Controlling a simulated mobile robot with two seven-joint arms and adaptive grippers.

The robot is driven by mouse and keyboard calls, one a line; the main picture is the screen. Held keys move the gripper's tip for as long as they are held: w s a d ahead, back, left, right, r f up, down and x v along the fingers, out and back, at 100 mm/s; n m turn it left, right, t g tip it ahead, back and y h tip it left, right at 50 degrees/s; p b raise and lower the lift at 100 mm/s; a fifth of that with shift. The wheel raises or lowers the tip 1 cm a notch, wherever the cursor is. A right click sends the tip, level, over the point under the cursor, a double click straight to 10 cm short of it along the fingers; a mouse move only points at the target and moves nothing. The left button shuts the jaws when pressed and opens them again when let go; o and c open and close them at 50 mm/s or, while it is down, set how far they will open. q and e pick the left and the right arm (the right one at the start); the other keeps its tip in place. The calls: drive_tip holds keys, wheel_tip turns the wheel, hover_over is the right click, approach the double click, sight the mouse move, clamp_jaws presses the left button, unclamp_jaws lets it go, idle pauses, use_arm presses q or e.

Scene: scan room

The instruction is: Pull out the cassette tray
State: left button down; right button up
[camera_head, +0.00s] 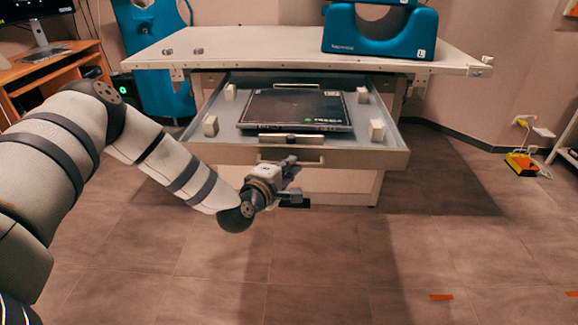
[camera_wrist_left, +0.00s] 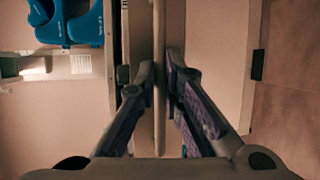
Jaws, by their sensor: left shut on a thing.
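The cassette tray (camera_head: 345,155) is a grey drawer pulled out from under the white table, with a black flat cassette (camera_head: 296,110) lying in it. Several small pale blocks and a front clamp sit around the cassette. The tray's front handle bar (camera_head: 292,160) also shows in the left wrist view as a long pale bar (camera_wrist_left: 159,40). My left gripper (camera_head: 288,182) is at the handle, and in the left wrist view its two fingers (camera_wrist_left: 160,75) are shut on the bar, one on each side. My right gripper is not in view.
The white table (camera_head: 260,50) carries a blue cushioned support (camera_head: 380,35) and small knobs. A wooden desk (camera_head: 45,65) with a monitor stands at left, beside a hanging blue apron (camera_head: 155,65). A yellow-red device (camera_head: 522,163) lies at right. Floor in front of the tray is clear.

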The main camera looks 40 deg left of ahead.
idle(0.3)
use_arm(q)
drive_tip(key=c, duration=1.7)
unclamp_jaws()
drive_tip(key=shift+s+r, duration=0.1)
drive_tip(key=v, duration=1.2)
drive_tip(key=shift+s, duration=0.1)
